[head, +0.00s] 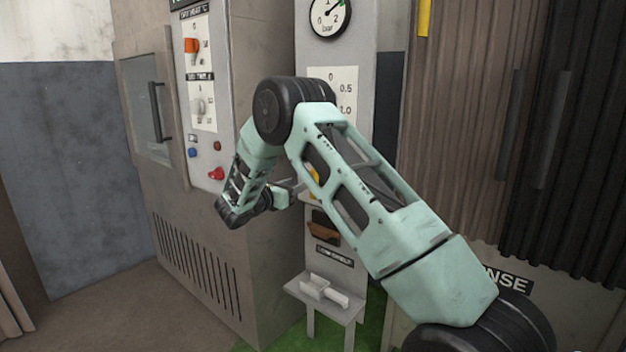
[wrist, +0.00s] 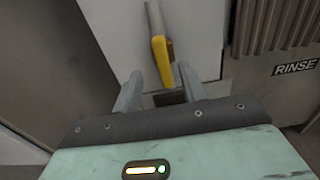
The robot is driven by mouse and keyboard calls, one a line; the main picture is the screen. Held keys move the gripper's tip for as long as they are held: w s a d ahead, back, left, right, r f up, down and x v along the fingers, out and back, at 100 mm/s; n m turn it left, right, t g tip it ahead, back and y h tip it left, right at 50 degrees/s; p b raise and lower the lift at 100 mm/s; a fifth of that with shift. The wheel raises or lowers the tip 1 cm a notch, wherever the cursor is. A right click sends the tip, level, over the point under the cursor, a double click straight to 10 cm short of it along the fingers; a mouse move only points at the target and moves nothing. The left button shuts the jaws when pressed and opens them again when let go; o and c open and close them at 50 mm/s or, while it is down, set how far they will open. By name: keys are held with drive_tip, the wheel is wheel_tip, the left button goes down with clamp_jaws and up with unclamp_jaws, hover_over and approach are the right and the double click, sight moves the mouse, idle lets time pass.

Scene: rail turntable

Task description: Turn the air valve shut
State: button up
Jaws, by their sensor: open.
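The air valve shows as a yellow lever handle (wrist: 160,60) on a pale panel in the wrist view, hanging down with a slight tilt. In the head view only a small yellow piece of the lever (head: 314,183) shows behind my arm. My gripper (wrist: 159,72) is open, with one finger on each side of the lever's lower end in the picture. I cannot tell whether the lever is between the fingers or just beyond them; no contact is clear. In the head view my gripper (head: 284,195) is partly hidden by my arm. The valve's body and pipe are mostly hidden.
A round bar gauge (head: 329,16) is above on the column. A grey cabinet (head: 205,230) with knobs and buttons stands left. A small stand (head: 325,307) with pale pieces is below. Brown ribbed panels and a RINSE sign (wrist: 294,68) are right. Floor at left is clear.

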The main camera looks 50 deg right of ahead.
drive_tip(key=d, duration=0.9)
drive_tip(key=shift+w+d, duration=0.35)
clamp_jaws()
